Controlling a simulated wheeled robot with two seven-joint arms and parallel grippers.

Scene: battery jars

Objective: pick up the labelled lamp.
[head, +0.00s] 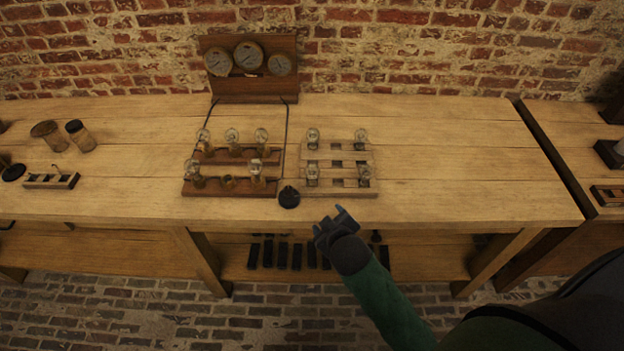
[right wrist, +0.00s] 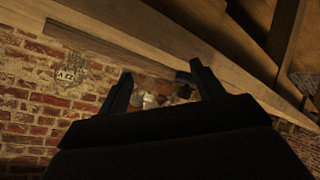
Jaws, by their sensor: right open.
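Several clear glass lamps stand in two groups on the bench in the head view. One group, such as this lamp (head: 261,137), is on a brown stepped socket board (head: 219,190). The other group, such as this lamp (head: 364,173), is in a pale wooden rack (head: 338,190). No label is readable on any lamp there.
A black round knob (head: 289,196) sits between board and rack. A wooden panel with dials (head: 250,85) stands behind. Jars (head: 81,136) and a small block (head: 52,181) lie left. The bench top (head: 460,170) right of the rack is clear.

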